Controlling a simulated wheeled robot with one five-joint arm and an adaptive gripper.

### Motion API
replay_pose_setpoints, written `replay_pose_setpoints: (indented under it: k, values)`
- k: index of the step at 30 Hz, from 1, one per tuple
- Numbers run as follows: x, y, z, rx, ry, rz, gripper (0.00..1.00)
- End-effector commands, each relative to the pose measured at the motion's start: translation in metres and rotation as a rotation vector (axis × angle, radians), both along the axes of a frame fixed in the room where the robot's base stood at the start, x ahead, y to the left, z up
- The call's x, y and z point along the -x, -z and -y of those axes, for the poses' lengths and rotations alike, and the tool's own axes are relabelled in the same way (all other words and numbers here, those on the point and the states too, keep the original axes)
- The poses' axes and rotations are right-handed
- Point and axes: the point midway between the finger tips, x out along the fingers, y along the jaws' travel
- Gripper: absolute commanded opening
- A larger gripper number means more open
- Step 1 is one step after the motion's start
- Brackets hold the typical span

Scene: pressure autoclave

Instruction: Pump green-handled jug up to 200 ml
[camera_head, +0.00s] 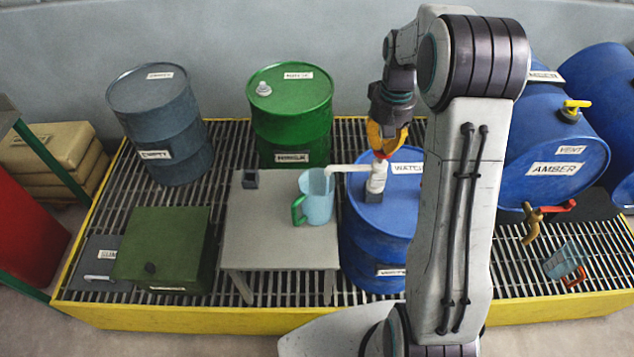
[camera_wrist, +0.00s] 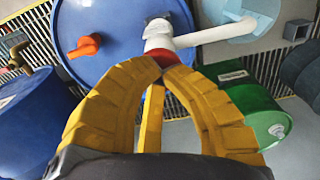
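The green-handled jug (camera_head: 318,199), pale blue and see-through, stands upright on a grey table (camera_head: 262,250), its green handle (camera_head: 298,210) to the left. A white hand pump (camera_head: 376,180) stands on the blue water drum (camera_head: 372,228); its spout (camera_head: 347,168) reaches left over the jug's mouth. The jug (camera_wrist: 243,18) and pump (camera_wrist: 157,32) also show in the wrist view. My gripper (camera_head: 383,152), with yellow fingers, points down at the pump's red top. Its fingertips (camera_wrist: 163,64) are together at that red part and appear to touch it. The level in the jug cannot be read.
A green drum (camera_head: 290,115) and a grey drum (camera_head: 160,125) stand behind. A green box (camera_head: 163,247) sits left of the table. Right are a blue amber drum (camera_head: 548,140) with a tap (camera_head: 532,222) and an orange-handled jug (camera_head: 563,262) on the grating.

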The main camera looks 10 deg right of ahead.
Motion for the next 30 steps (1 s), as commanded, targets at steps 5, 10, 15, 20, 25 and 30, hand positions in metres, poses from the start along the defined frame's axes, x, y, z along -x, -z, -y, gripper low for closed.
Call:
replay_pose_setpoints:
  k: [5,10,15,20,25,30]
  values:
    - [0.0,0.009,0.0,0.0,0.0,-0.002,0.0]
    - [0.001,0.015,0.0,-0.001,0.0,-0.003,0.0]
    - [0.001,0.021,0.0,-0.001,0.0,-0.004,0.0]
    - [0.001,0.027,0.0,-0.001,0.0,-0.004,0.0]
    - [0.001,0.029,0.0,-0.001,0.0,-0.005,0.0]
    - [0.001,0.028,0.0,-0.001,0.0,-0.005,0.0]
